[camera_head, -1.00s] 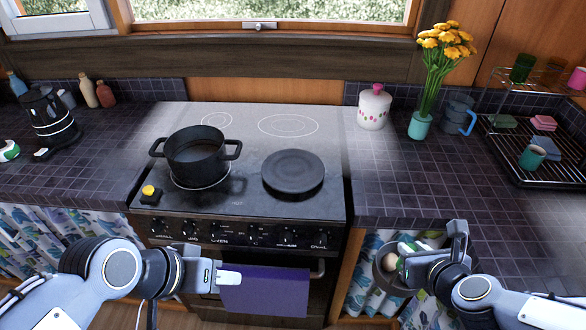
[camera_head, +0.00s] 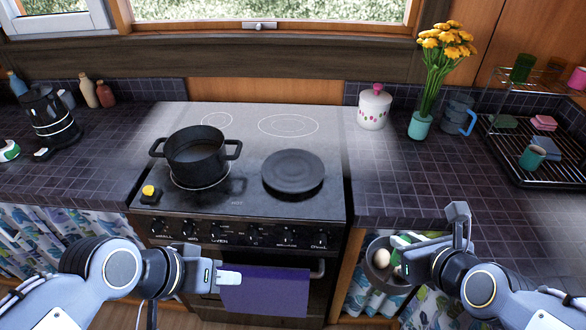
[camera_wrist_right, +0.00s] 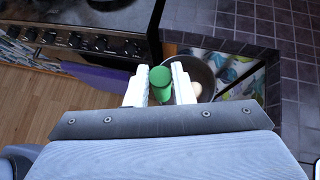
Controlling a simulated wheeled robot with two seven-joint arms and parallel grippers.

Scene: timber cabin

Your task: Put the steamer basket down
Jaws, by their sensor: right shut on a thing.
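The steamer basket (camera_head: 376,281) is a dark round bowl holding pale eggs, with a green handle. It hangs in front of the counter edge, right of the oven; the wrist view shows its dark rim (camera_wrist_right: 209,67). My right gripper (camera_head: 410,254) is shut on the green handle, which stands between the white fingers in the wrist view (camera_wrist_right: 160,90). My left gripper (camera_head: 230,278) is empty in front of the oven door; its finger gap does not show clearly. Part of the basket is hidden by my right gripper.
A black pot (camera_head: 195,152) stands on the front left of the stove (camera_head: 240,195), beside a dark round plate (camera_head: 293,172). The tiled counter (camera_head: 385,180) right of the stove is clear at the front. A white jar (camera_head: 374,108), flower vase (camera_head: 420,124) and dish rack (camera_head: 515,165) stand behind.

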